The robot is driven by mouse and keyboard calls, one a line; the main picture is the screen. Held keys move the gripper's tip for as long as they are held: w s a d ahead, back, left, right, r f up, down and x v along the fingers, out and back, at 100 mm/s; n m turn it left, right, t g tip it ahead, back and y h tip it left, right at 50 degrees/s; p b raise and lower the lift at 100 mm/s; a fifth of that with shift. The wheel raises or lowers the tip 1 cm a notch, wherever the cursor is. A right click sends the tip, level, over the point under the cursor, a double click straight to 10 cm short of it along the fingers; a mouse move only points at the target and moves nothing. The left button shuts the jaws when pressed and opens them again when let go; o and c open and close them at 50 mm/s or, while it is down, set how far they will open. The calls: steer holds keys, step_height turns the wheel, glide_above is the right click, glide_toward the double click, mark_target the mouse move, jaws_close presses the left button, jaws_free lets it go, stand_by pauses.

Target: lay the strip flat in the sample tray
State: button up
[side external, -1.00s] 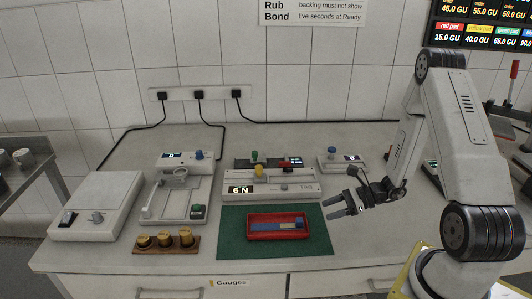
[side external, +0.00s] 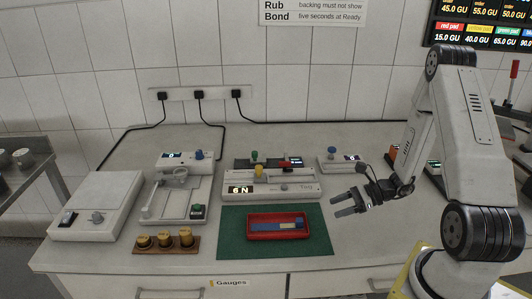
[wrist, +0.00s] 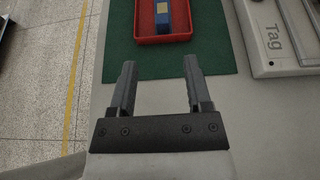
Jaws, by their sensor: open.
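The red sample tray (side external: 250,234) sits on the green mat (side external: 232,248) near the bench's front edge. A strip with blue and pale parts (side external: 280,226) lies inside the tray; whether it is fully flat is too small to tell. In the wrist view the tray (wrist: 146,38) and the blue end of the strip (wrist: 163,16) show at the top, cut off by the frame edge. My gripper (side external: 342,204) is open and empty, above the bench to the right of the tray and apart from it. Its two fingers also show in the wrist view (wrist: 159,82).
Behind the mat stands the Tag device (side external: 272,185) with coloured knobs. A gauge with a green button (side external: 180,200), brass weights on a wooden block (side external: 165,243) and a white switch box (side external: 97,205) stand left. A small display unit (side external: 340,160) stands behind my gripper.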

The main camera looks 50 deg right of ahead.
steer(key=a+n+g, duration=0.2)
steer(key=s+a+r+n+g, duration=0.1)
steer(key=a+n+g, duration=0.1)
steer(key=a+r+n+g, duration=0.1)
steer(key=a+n+g, duration=0.1)
steer(key=a+n, duration=0.1)
steer(key=shift+s, duration=0.3)
steer(key=a+r+n+h, duration=0.8)
steer(key=n+h, duration=0.1)
steer(key=n, duration=1)
steer(key=shift+w+r+n+g+h, duration=0.2)
steer(key=shift+n+g+h, duration=0.1)
steer(key=shift+n+g, duration=0.1)
steer(key=shift+f, duration=0.1)
